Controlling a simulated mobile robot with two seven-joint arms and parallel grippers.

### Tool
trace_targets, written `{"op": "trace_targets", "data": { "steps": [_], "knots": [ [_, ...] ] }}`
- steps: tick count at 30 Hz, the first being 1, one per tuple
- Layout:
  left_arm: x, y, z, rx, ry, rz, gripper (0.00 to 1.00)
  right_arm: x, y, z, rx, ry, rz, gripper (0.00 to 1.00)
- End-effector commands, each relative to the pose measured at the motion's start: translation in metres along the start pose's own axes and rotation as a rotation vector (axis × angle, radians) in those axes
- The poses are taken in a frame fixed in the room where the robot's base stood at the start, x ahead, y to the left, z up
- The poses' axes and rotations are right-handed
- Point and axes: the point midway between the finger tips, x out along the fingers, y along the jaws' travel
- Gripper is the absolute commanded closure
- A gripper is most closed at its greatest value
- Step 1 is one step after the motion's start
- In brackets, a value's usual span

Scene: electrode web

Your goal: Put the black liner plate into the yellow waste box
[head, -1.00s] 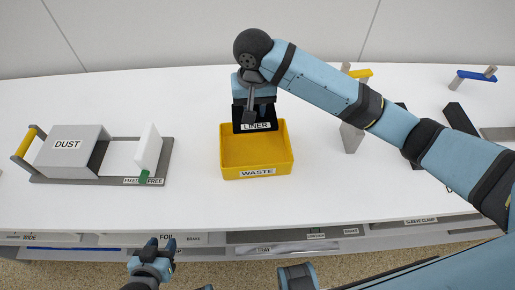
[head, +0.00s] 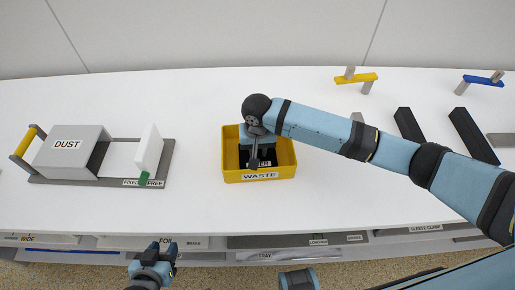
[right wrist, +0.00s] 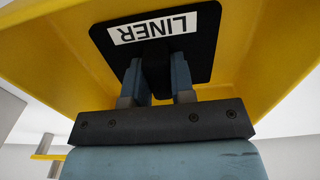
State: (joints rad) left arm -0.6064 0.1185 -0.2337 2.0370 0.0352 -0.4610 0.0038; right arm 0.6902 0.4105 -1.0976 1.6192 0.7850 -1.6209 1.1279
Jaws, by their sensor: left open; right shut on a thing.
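The yellow waste box (head: 231,176), with a WASTE label on its front, stands on the white table in the middle of the head view. My right gripper (head: 254,160) reaches down into the box and is shut on the black liner plate (head: 267,163). The plate is mostly hidden by the gripper in the head view. I cannot tell whether the plate touches the floor. My left gripper (head: 156,250) is open and empty at the table's front edge.
A grey DUST unit (head: 72,155) with a white plate (head: 149,150) stands at the left. Black bars (head: 474,135) and stands with yellow (head: 356,79) and blue (head: 484,80) bars are at the right. The table between the DUST unit and the box is clear.

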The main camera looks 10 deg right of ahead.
Motion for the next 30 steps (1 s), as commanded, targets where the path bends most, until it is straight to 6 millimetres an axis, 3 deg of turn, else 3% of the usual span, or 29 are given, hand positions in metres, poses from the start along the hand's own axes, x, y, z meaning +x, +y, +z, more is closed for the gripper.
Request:
{"op": "trace_targets", "data": {
  "steps": [8,9,12,22,26,30],
  "knots": [
    [-0.002,0.001,-0.003,0.0,0.002,0.0,0.57,0.0,0.0,0.0,0.0,-0.001,0.0,1.0],
    [-0.002,0.001,-0.004,0.001,0.003,0.0,0.57,0.002,0.0,0.0,0.0,-0.001,0.0,0.75],
    [-0.001,0.0,-0.003,0.004,0.005,0.0,0.57,0.002,0.0,0.0,0.0,-0.001,0.0,0.52],
    [0.0,-0.003,0.001,0.013,0.001,0.0,0.57,-0.001,0.0,-0.001,0.0,0.002,-0.001,0.51],
    [-0.002,-0.003,-0.002,0.013,-0.001,0.0,0.57,-0.018,-0.001,-0.001,0.0,0.001,-0.002,0.51],
    [-0.004,-0.002,-0.006,0.013,0.004,-0.001,0.57,-0.047,-0.001,-0.001,0.0,0.001,-0.003,0.51]
  ]
}}
